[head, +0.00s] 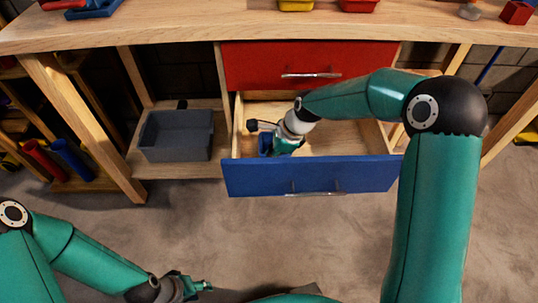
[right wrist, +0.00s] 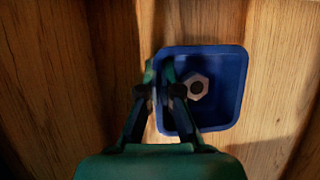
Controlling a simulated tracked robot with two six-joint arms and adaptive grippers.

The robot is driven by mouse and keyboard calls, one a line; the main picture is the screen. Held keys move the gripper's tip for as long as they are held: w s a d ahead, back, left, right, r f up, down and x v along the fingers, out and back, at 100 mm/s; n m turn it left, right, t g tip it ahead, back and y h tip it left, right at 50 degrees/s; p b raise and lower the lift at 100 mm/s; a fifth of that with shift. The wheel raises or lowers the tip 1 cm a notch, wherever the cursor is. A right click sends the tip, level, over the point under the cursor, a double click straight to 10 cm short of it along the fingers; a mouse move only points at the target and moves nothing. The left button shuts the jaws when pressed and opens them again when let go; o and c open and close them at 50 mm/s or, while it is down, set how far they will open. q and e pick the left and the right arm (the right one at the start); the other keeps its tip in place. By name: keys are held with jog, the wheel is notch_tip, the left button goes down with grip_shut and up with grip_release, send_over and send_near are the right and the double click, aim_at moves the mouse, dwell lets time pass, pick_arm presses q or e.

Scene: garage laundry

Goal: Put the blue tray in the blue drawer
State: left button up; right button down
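The blue drawer (head: 312,177) is pulled open below a red drawer. The small blue tray (head: 264,144) is inside it, near its left side. In the right wrist view the tray (right wrist: 228,90) holds a grey hex nut (right wrist: 197,86). My right gripper (right wrist: 159,75) is shut on the tray's left wall, one finger inside and one outside. In the head view my right gripper (head: 280,146) is partly hidden by its own arm. Whether the tray touches the drawer floor I cannot tell. My left gripper (head: 198,287) is low in front, away from the drawer, holding nothing visible.
The red drawer (head: 300,66) is shut above. A grey bin (head: 176,136) stands on the shelf to the left. The wooden worktop (head: 190,30) overhangs the drawers, with red, yellow and blue items along its back. The rest of the drawer's floor looks clear.

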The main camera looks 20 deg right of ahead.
jog(key=c, duration=1.3)
grip_release()
jog(key=shift+f, duration=0.1)
jog(key=p+v, duration=0.3)
jog(key=v, duration=0.9)
jog(key=shift+s, duration=0.1)
